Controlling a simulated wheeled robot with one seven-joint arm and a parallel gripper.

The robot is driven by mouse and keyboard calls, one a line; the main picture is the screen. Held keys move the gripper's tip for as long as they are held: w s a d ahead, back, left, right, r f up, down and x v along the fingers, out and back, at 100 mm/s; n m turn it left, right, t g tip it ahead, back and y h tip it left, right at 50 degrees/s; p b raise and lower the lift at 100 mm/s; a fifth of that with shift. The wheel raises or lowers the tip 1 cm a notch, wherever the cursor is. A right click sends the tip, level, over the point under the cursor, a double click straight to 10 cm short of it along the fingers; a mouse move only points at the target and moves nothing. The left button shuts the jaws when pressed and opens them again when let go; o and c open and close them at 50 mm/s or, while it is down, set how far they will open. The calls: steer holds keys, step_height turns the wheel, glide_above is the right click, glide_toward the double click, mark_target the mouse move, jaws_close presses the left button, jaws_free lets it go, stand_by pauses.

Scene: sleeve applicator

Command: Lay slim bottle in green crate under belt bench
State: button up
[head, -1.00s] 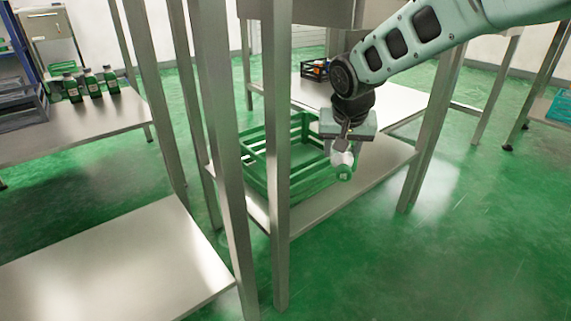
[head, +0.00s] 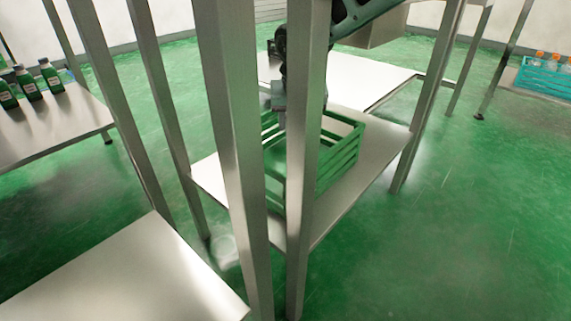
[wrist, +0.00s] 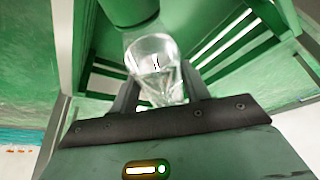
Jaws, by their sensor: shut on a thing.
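The green crate (head: 341,158) stands on the lower shelf (head: 382,150) of the steel bench, partly hidden by the front posts. Its slatted wall also shows in the wrist view (wrist: 238,42). My gripper (head: 280,112) is over the crate's left part, largely behind a post. In the wrist view my gripper (wrist: 160,92) is shut on the slim bottle (wrist: 152,58), whose clear end is between the fingers and whose green part points away. The bottle is hidden in the head view. I cannot tell whether it touches the crate.
Steel posts (head: 235,150) stand close in front of the crate. A bare low steel table (head: 130,270) is at the front left. Several green bottles (head: 30,85) stand on a table at the left. A blue crate (head: 545,78) with orange-capped bottles is at the far right. The right floor is clear.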

steer(key=shift+w+a+f, duration=0.1)
steer(key=shift+w+a, duration=0.05)
step_height(320, 180, down, 10)
steer(key=b, duration=0.7)
steer(key=shift+b, duration=0.35)
steer(key=shift+f, duration=0.15)
steer(key=shift+f, duration=0.35)
steer(key=o, duration=1.2)
